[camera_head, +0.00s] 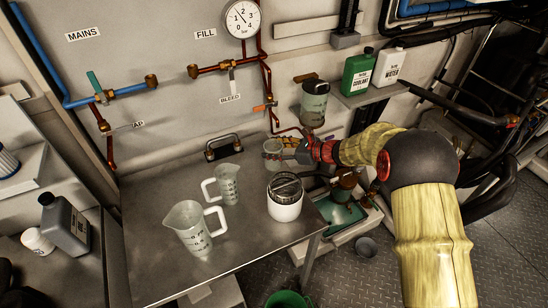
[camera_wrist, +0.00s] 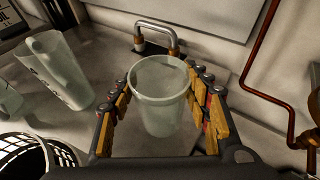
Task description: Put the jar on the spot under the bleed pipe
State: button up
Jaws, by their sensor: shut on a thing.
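The jar, a clear open-topped cup (camera_head: 272,147), is at the back right of the steel table in the head view. It also fills the middle of the wrist view (camera_wrist: 158,92), upright, with padded fingers on both sides. My gripper (camera_head: 283,150) is shut on the jar; in the wrist view (camera_wrist: 160,108) nothing shows inside the jar. The bleed pipe (camera_head: 268,85) is a thin copper line running down the wall, with an orange-handled valve just above the jar. The spot under it cannot be made out. I cannot tell whether the jar touches the table.
Two measuring jugs (camera_head: 192,228) (camera_head: 227,184) and a white canister with a dark caged top (camera_head: 286,199) stand on the steel table (camera_head: 150,215). A metal handle (camera_head: 223,147) is at its back edge. Green and white bottles stand on a shelf (camera_head: 372,100) at right.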

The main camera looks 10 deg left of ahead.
jog(key=shift+f+b, duration=0.65)
jog(key=shift+f, duration=1.05)
jog(key=shift+f, duration=0.2)
jog(key=o, duration=1.1)
jog(key=shift+o, duration=0.2)
jog(key=shift+r, duration=0.15)
jog(key=shift+d+r, duration=0.15)
jog(key=shift+d, duration=0.05)
jog(key=p+v, duration=0.2)
jog(key=v, duration=0.9)
jog(key=shift+d+p, duration=0.25)
jog(key=shift+p, duration=0.15)
